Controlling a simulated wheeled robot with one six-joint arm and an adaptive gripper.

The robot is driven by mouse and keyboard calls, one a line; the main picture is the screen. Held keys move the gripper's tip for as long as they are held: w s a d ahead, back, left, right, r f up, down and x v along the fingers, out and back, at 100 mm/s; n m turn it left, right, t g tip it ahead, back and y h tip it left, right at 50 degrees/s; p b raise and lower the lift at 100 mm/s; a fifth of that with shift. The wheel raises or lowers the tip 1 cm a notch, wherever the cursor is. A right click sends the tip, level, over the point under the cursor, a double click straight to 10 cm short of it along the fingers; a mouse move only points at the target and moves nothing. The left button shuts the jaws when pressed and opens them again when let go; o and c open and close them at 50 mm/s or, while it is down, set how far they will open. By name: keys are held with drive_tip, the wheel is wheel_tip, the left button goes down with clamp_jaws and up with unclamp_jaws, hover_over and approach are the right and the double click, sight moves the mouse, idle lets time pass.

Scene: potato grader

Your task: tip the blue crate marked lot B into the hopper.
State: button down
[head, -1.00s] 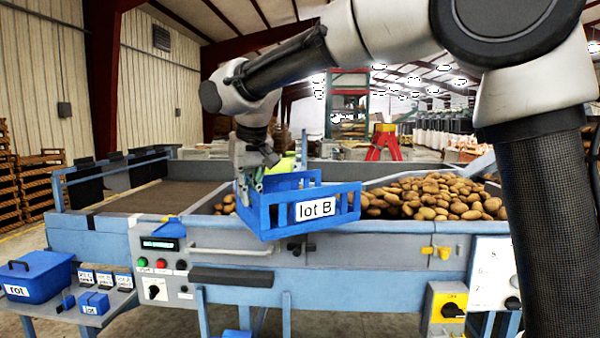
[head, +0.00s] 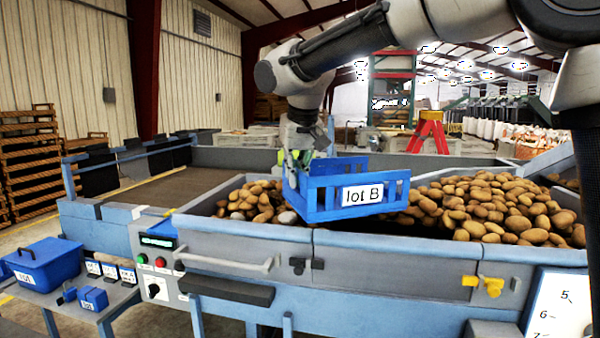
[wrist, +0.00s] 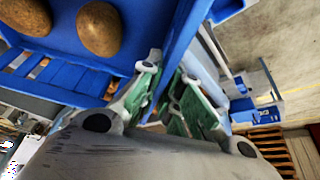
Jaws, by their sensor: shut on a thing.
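The blue crate marked lot B (head: 342,212) hangs nearly level above the front part of the potato-filled hopper (head: 236,237). My gripper (head: 297,170) is shut on the crate's left wall. In the wrist view my gripper (wrist: 160,95) has its green-padded fingers on either side of the blue wall. The wrist view also shows the crate (wrist: 60,62) with potatoes (wrist: 99,29) inside it. The head view does not show the crate's contents, since its front wall hides them. Loose potatoes (head: 490,205) lie in the hopper to the right of and behind the crate.
A blue lidded box marked rot (head: 42,264) and small blue boxes (head: 93,299) stand on a side shelf at lower left. A control panel (head: 160,265) and a handle (head: 225,263) are on the machine's front.

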drive_tip(key=shift+w+d+r+m+g+y, duration=0.15)
drive_tip(key=shift+w+d+r+g+y, duration=0.2)
drive_tip(key=shift+d+r+y, duration=0.55)
drive_tip(key=shift+w+d+r+m+g+y, duration=0.15)
drive_tip(key=shift+w+d+r+y, duration=0.35)
drive_tip(key=shift+d+r, duration=0.5)
drive_tip(key=shift+w+d+r+m+g+y, duration=0.2)
drive_tip(key=shift+w+d+r+y, duration=0.15)
drive_tip(key=shift+d+r+y, duration=0.6)
drive_tip(key=shift+d+f, duration=0.2)
drive_tip(key=shift+d, duration=0.05)
drive_tip(key=w+d+r+m+g+y, duration=0.1)
drive_tip(key=w+d+r+y, duration=0.2)
drive_tip(key=d+r, duration=0.4)
drive_tip(key=shift+d+r+g+y, duration=0.25)
drive_tip(key=shift+d+g+y, duration=0.05)
drive_tip(key=shift+d+y, duration=0.35)
drive_tip(key=shift+w, duration=0.15)
drive_tip(key=w+d+r+y, duration=0.1)
drive_tip(key=w+d+y, duration=0.1)
drive_tip(key=d, duration=0.3)
drive_tip(key=w+d+r+m+y, duration=0.1)
drive_tip(key=w+d+r+y, duration=0.1)
drive_tip(key=d, duration=0.3)
drive_tip(key=shift+d+g+y, duration=0.25)
drive_tip(key=shift+g+y, duration=0.05)
drive_tip(key=shift+y, duration=0.1)
